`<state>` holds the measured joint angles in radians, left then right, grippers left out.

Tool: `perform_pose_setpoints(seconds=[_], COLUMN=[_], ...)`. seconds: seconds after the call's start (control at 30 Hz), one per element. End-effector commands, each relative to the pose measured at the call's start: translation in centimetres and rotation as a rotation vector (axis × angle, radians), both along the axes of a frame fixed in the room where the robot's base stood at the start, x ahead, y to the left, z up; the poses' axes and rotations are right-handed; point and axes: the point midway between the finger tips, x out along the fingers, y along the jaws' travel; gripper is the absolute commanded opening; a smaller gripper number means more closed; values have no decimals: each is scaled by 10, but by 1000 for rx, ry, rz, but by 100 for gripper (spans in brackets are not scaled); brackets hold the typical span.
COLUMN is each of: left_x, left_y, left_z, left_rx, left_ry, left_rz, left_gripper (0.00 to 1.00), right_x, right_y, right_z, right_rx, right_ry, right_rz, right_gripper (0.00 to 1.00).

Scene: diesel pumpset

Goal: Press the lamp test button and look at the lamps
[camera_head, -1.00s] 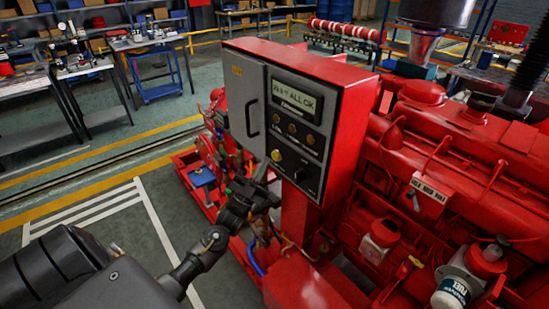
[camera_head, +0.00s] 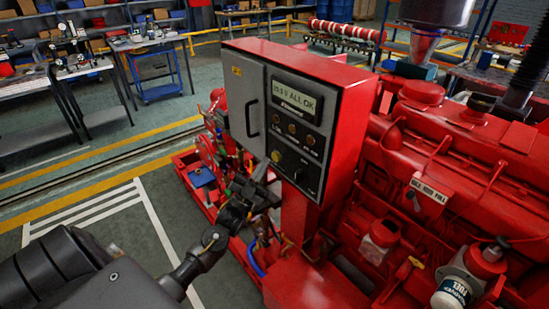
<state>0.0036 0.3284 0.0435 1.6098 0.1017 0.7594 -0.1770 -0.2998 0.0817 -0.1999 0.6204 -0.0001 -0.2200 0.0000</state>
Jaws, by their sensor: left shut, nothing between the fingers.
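The red control panel (camera_head: 345,85) with a grey face stands at the centre. Its display (camera_head: 296,97) reads "ALL OK" beside a small voltage figure. Below it is a row of three small lamps, left (camera_head: 278,116), middle (camera_head: 292,128) and right (camera_head: 310,140); they look dim brown, with no clear glow. A yellow round button (camera_head: 276,156) sits under the left lamp, with a black rotary switch (camera_head: 299,175) to its right. My left gripper (camera_head: 262,171) is shut and empty, just below and left of the yellow button. I cannot tell whether it touches the panel. My right gripper is not in view.
The grey cabinet door (camera_head: 240,97) with a black handle is left of the lamps. The red engine (camera_head: 450,150) fills the right side. Workbenches (camera_head: 150,42) stand at the back. Open floor with white and yellow lines (camera_head: 110,215) lies left.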

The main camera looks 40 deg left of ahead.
Motion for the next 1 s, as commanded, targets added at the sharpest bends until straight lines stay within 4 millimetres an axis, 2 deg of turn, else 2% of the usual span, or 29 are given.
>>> perform_pose_setpoints(seconds=[0.67, 1.0], left_x=[0, 8], left_y=[0, -3], left_z=[0, 0], left_rx=[0, 0], left_ry=[0, 0], left_rz=[0, 0], left_gripper=[0, 0], right_x=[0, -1], right_y=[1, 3], right_z=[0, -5], right_rx=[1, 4], right_ry=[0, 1], right_rz=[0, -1], right_gripper=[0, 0])
